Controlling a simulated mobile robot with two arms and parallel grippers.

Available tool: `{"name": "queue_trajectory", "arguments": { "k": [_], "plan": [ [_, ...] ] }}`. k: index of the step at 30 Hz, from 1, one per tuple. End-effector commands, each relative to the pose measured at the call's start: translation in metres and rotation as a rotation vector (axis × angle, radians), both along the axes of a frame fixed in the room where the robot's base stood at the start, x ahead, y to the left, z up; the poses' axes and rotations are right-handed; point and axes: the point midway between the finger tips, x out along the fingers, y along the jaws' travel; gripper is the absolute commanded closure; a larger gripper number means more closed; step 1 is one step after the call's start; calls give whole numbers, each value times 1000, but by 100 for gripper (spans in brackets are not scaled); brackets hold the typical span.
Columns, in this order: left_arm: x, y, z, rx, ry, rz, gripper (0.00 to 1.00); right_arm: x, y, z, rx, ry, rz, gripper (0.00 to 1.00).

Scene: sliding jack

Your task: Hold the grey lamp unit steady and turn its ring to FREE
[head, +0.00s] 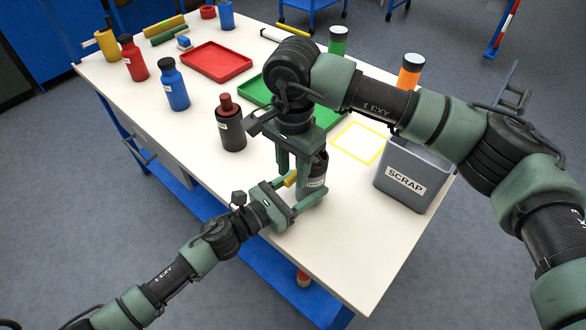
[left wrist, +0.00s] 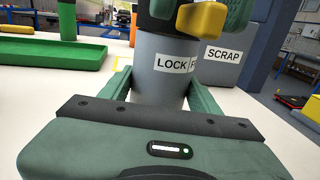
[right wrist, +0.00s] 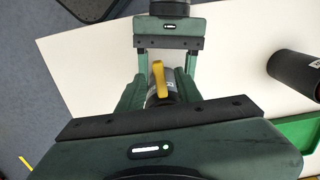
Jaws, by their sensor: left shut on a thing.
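The grey lamp unit (head: 316,182) stands upright near the table's front edge, partly hidden by my grippers. In the left wrist view, its body (left wrist: 158,88) carries a LOCK label (left wrist: 171,65) and, to the right, a partly hidden label starting with F. A yellow tab (left wrist: 201,19) sticks out of the dark ring above, near the F label. My left gripper (head: 308,188) is shut on the lower body from the side. My right gripper (head: 298,170) points down from above, its fingers open on either side of the ring; the yellow tab (right wrist: 158,78) shows between them.
The grey SCRAP bin (head: 408,172) stands right of the lamp unit, beside a yellow outlined square (head: 358,142). A dark bottle (head: 231,124) stands to the left. Green (head: 255,88) and red (head: 217,62) trays lie behind. The front corner of the table is clear.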

Motion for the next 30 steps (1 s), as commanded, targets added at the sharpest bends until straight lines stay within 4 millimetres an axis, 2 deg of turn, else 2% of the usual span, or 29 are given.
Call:
{"name": "queue_trajectory", "arguments": {
  "k": [9,10,13,14,30],
  "plan": [
    [0,0,0,1,1,0,92,0,0,-4,0,0,-1,65],
    [0,0,0,1,1,0,92,0,0,-3,0,0,-1,68],
    [0,0,0,1,1,0,92,0,0,-3,0,0,-1,96],
    [0,0,0,1,1,0,92,0,0,-3,0,0,-1,100],
    [0,0,0,1,1,0,92,0,0,-3,1,-1,-1,100]
  ]
}}
